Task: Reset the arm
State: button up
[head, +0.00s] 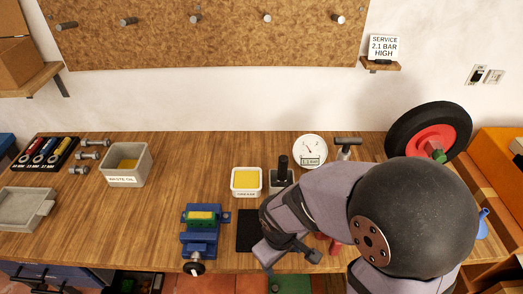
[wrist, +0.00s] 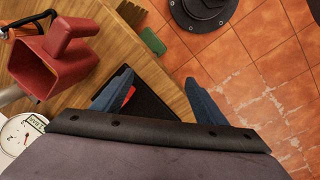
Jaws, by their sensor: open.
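My gripper (wrist: 157,97) shows in the wrist view with its two blue fingers spread wide apart and nothing between them. It is over the front edge of the wooden workbench (wrist: 140,50), with a black tray (wrist: 150,108) and the tiled floor below. In the head view my arm reaches over the right part of the bench (head: 150,225). I cannot make out the fingertips clearly there.
Beside my arm are a blue vise (head: 200,240), a yellow-filled tub (head: 246,181), a round gauge (head: 309,151) and a wheel (head: 428,135). A waste oil bin (head: 127,165) stands left. A red can-like object (wrist: 60,50) is near my gripper. The bench's centre-left is clear.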

jog(key=s+d+r+m+g+y+b, duration=0.1)
jog(key=s+d+m+b, duration=0.1)
jog(key=s+d+m, duration=0.2)
jog(key=shift+d+r+m, duration=0.25)
jog(key=shift+d+m, duration=1.65)
jog(key=shift+d, duration=0.75)
